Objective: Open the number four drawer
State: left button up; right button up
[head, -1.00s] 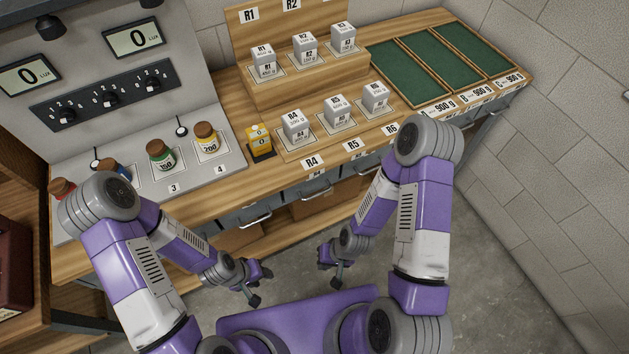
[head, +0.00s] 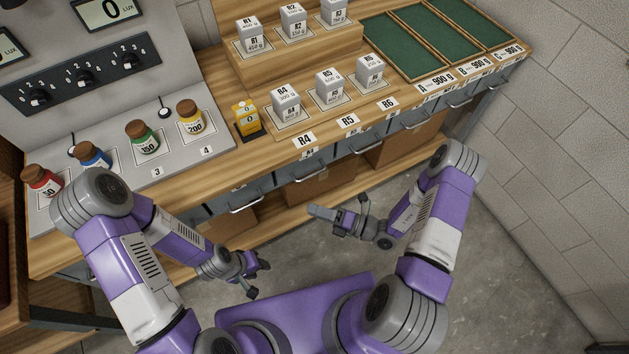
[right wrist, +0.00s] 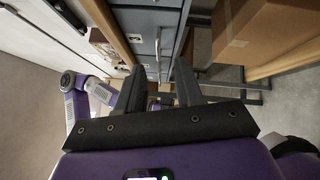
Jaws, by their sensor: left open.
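A row of grey-blue drawers with silver handles runs under the bench's front edge. Handles show at the left (head: 245,205), below R4 (head: 309,173), below R5 (head: 369,147) and further right (head: 416,121). I cannot read a drawer number, so I cannot tell which is number four. The drawers look closed. My right gripper (head: 340,208) is open and empty, in front of and below the drawer row, touching nothing. In the right wrist view its fingers (right wrist: 158,78) are apart, with drawer fronts (right wrist: 146,45) beyond. My left gripper (head: 257,279) is open and empty, low over the floor.
Labelled weight blocks (head: 328,87), a yellow box (head: 246,119) and coloured jars (head: 142,137) stand on the bench. Green trays (head: 405,45) lie at the back right. Cardboard boxes (head: 320,188) sit on the shelf below the drawers. The floor (head: 500,270) at right is clear.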

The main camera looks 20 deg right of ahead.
jog(key=w+d+m+t+h, duration=0.4)
jog(key=d+m+t, duration=0.1)
jog(key=d+m, duration=0.1)
jog(key=b+x, duration=0.1)
jog(key=x, duration=0.6)
jog(key=shift+w+r+b, duration=0.15)
jog(key=shift+b, duration=0.15)
grip_shut()
dwell(0.8)
